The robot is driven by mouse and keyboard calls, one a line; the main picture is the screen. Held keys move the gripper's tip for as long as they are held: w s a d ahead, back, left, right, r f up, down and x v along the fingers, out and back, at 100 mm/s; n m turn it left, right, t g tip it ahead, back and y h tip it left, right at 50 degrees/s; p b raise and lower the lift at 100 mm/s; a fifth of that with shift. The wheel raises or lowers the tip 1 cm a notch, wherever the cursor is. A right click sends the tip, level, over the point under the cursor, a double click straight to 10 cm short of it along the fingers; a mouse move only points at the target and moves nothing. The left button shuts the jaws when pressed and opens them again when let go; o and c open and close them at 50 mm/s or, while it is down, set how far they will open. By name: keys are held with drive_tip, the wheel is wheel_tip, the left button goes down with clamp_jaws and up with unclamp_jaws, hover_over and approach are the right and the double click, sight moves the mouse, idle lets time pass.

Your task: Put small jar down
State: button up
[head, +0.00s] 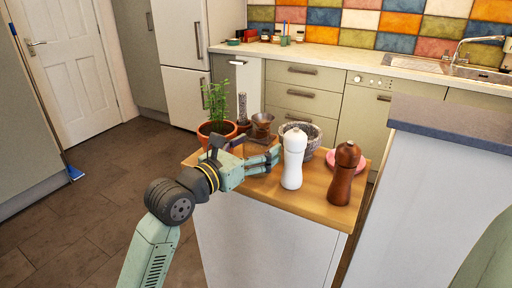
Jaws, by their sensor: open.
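My gripper (276,159) is open over the left part of a wooden-topped cabinet (318,205), its fingers pointing right. No jar can be made out between the fingers. The fingertips are just left of a white mill (293,160), and I cannot tell whether they touch it. A slim dark-filled container (242,108) stands behind the gripper, beside a potted plant (215,105). Small jar-like items (276,37) stand on the far counter. I cannot tell which thing is the small jar.
A brown cup-like object (262,121), a grey stone bowl (317,134), a brown mill (345,172) and a pink dish (331,159) crowd the wooden top. Its front strip is bare. A grey-topped unit (450,122) stands at right; tiled floor (95,205) is open at left.

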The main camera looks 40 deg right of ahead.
drive_tip(key=shift+r, duration=0.2)
drive_tip(key=shift+a+f, duration=0.1)
drive_tip(key=shift+a, duration=0.2)
drive_tip(key=s+a+b, duration=0.2)
drive_tip(key=a+b, duration=0.1)
drive_tip(key=a, duration=0.8)
drive_tip(key=shift+s, duration=0.15)
drive_tip(key=shift+a, duration=0.1)
